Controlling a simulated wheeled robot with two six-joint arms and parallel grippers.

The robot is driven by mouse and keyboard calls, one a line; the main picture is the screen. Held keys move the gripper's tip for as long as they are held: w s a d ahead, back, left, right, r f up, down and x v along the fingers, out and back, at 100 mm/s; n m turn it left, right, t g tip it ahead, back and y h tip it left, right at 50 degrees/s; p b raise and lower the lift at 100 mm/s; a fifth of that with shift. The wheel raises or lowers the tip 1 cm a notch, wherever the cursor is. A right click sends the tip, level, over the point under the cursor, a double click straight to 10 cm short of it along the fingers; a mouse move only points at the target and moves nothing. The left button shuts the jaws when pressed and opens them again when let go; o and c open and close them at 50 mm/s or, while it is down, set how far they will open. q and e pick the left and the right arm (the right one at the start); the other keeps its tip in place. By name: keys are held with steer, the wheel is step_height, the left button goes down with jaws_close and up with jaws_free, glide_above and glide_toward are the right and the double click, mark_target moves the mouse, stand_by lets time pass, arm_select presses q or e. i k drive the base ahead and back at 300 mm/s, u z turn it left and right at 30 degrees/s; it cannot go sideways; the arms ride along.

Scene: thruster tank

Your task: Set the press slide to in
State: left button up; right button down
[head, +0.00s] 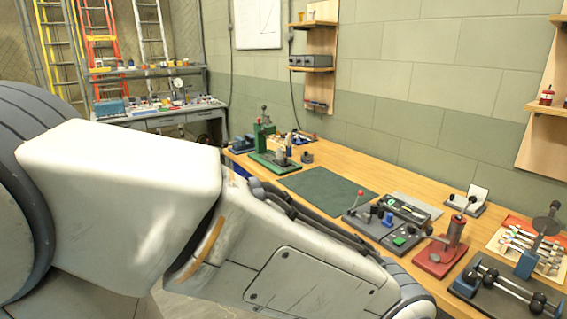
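A green press-like tool (263,132) with an upright column and a dark top knob stands at the far left end of the wooden bench. A red stand (443,251) with an upright post stands near the bench's front at right. I cannot tell which of these carries the press slide, nor its position. My large white arm links cross the lower left and hide part of the bench's front. Neither gripper is in view.
The wooden bench (345,171) carries a bare dark green mat (325,191), a grey control box (398,238) with a red-knobbed lever, and a dark rack of rollers (505,294) at right. A second bench (168,117) and ladders stand at the back left.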

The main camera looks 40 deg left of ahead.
mark_target(284, 163)
steer(key=u, duration=0.55)
steer(key=i, duration=0.6)
steer(key=u, duration=1.1)
steer(key=i, duration=1.35)
steer(key=z, duration=0.65)
steer(key=i, duration=0.65)
steer(key=z, duration=0.5)
